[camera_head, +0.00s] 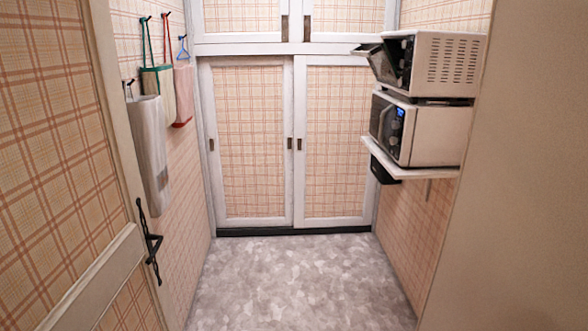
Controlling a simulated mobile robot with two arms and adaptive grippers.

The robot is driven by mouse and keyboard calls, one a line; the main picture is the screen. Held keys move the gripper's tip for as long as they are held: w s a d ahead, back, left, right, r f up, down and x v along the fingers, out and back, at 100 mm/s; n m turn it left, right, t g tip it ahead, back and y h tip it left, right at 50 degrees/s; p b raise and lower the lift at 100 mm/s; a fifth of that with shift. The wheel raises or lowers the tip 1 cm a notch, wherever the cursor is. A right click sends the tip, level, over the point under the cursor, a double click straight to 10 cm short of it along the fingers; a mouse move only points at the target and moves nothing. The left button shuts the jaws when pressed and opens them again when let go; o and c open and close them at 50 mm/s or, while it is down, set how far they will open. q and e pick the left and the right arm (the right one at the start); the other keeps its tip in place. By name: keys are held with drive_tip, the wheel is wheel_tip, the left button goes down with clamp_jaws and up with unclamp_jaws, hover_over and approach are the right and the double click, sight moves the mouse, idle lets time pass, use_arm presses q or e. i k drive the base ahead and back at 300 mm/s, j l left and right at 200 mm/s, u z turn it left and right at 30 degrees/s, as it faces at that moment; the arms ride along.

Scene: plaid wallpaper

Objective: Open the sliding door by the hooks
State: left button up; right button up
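At the back stands a white-framed closet with plaid sliding doors. The left sliding door (250,140) is the one nearer the wall with the hooks (144,19). It has small dark recessed pulls near its left edge (211,144) and its right edge (289,143). The right sliding door (335,140) sits beside it, with a pull (299,144) near the middle seam. Both doors look closed, with no gap showing between them. Bags and cloths (158,92) hang from the hooks on the left wall. Neither of my grippers is in view.
A plaid hinged door (55,130) with a black handle (150,240) stands at the near left. On the right, a shelf (410,168) holds a lower microwave (430,137) and an upper one (445,65) with its door ajar. The grey floor (295,285) between is clear.

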sight(247, 101)
drive_tip(key=i+u, duration=0.15)
drive_tip(key=i, duration=0.85)
drive_tip(key=i+l+u, duration=0.1)
drive_tip(key=i, duration=0.85)
drive_tip(key=i+u, duration=0.1)
drive_tip(key=i, duration=0.9)
drive_tip(key=i+l+u, duration=0.1)
drive_tip(key=i, duration=0.9)
drive_tip(key=i+j, duration=0.15)
drive_tip(key=i, duration=0.55)
drive_tip(key=i+j, duration=0.1)
drive_tip(key=i, duration=0.65)
